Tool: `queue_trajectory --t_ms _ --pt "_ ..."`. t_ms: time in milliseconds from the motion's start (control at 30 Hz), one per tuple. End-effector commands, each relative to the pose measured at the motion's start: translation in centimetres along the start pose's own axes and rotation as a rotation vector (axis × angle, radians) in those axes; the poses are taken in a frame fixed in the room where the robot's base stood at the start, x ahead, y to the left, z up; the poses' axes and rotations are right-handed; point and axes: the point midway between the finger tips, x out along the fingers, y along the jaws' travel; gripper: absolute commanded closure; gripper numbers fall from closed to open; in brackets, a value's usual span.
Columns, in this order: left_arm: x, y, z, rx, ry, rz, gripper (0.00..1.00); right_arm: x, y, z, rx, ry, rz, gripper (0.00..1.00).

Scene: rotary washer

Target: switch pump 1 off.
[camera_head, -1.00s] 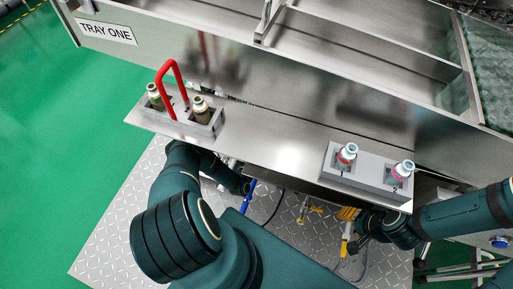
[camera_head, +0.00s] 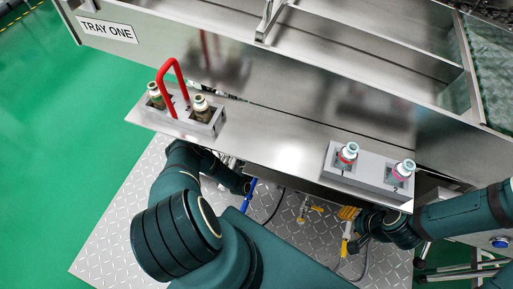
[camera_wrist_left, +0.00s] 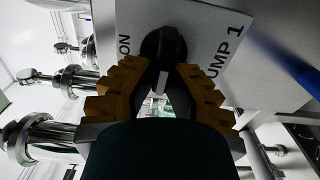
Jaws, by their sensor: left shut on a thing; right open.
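In the left wrist view, a black rotary knob (camera_wrist_left: 163,46) sits on a white plate printed "PUMP 1" (camera_wrist_left: 222,56), with "ON" (camera_wrist_left: 125,44) beside it. My left gripper (camera_wrist_left: 160,70) has its tan ridged fingers on both sides of the knob and is shut on it. A pale mark shows on the knob between the fingers. The knob's exact setting is hard to read. In the head view, the left gripper and the knob are hidden under the steel ledge. My right gripper (camera_head: 347,230), with yellow fingers, is open and empty below the ledge at right.
Shiny pipes and valves (camera_wrist_left: 45,138) lie left in the wrist view. A blue bar (camera_wrist_left: 280,60) is at right.

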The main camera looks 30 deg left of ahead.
Motion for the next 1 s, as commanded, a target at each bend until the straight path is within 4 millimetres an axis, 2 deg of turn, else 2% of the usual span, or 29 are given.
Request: queue_trajectory --t_ms 67,100,133,167,533,800,1000 --pt "0.1 0.1 0.1 0.0 -0.002 0.002 1.0 0.0 0.0 0.0 0.0 0.0 0.0 0.53" --pt "0.1 0.1 0.1 0.0 -0.002 0.002 0.71 0.0 0.0 0.0 0.0 0.0 0.0 0.53" --pt "0.1 0.1 0.1 0.0 -0.002 0.002 0.61 0.0 0.0 0.0 0.0 0.0 0.0 0.53" --pt "0.1 0.1 0.1 0.0 -0.002 0.002 0.56 0.0 0.0 0.0 0.0 0.0 0.0 0.53" --pt "-0.5 0.0 0.0 0.0 -0.001 -0.001 0.56 0.0 0.0 0.0 0.0 0.0 0.0 0.53" --pt "-4.6 0.0 0.0 0.0 -0.001 -0.001 0.56 0.0 0.0 0.0 0.0 0.0 0.0 0.53" --pt "-6.9 0.0 0.1 0.0 -0.002 -0.001 0.56 0.0 0.0 0.0 0.0 0.0 0.0 0.53"
